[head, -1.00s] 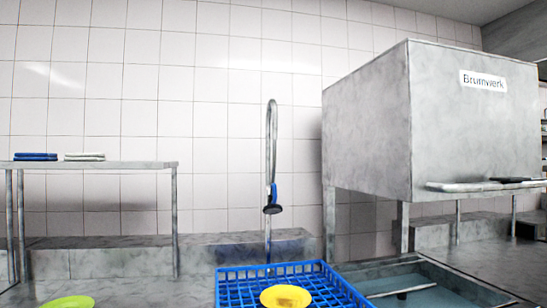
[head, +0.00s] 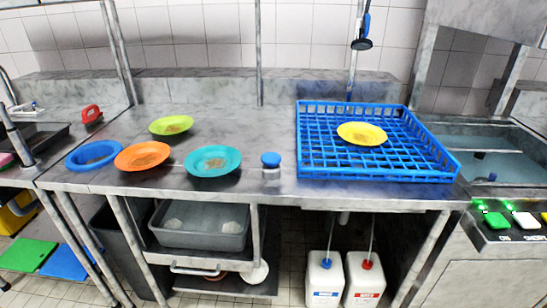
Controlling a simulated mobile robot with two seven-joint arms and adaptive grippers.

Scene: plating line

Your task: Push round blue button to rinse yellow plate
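The yellow plate (head: 361,133) lies in the blue rack (head: 309,153) on the steel counter, with a brownish smear in its middle. A round blue button (head: 270,159) on a small metal base stands on the counter near the front edge, left of the rack. A spray head (head: 362,44) with a blue lever hangs above and behind the rack. Neither of my grippers shows in the head view.
A sink (head: 480,155) and a panel with lit buttons (head: 510,230) are at the right.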

